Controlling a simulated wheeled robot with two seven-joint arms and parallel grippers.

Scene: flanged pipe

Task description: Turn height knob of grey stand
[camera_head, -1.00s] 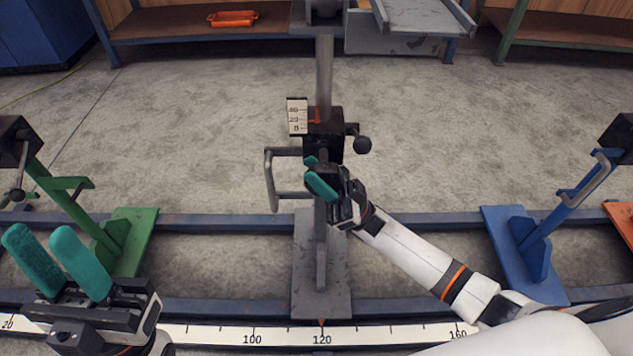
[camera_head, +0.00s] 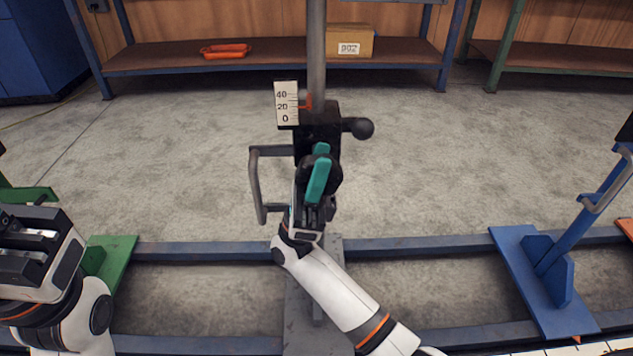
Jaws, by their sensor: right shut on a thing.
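The grey stand (camera_head: 302,325) is in the middle of the head view, with an upright post (camera_head: 317,50), a black clamp head (camera_head: 318,113) and a grey side handle (camera_head: 255,185). A white scale (camera_head: 286,103) reads 0, 20, 40; an orange pointer (camera_head: 308,101) is near 20. A ball-ended lever (camera_head: 363,128) points right. My right gripper (camera_head: 319,172), with teal fingers, is shut on the dark round height knob (camera_head: 335,174) below the clamp head; fingers and hand hide much of it.
A blue stand (camera_head: 560,235) is at the right and a green stand (camera_head: 112,252) at the left, partly behind my left gripper. Blue rails (camera_head: 420,243) cross the floor. A shelf behind holds an orange tray (camera_head: 226,50) and a cardboard box (camera_head: 350,42). The floor between is clear.

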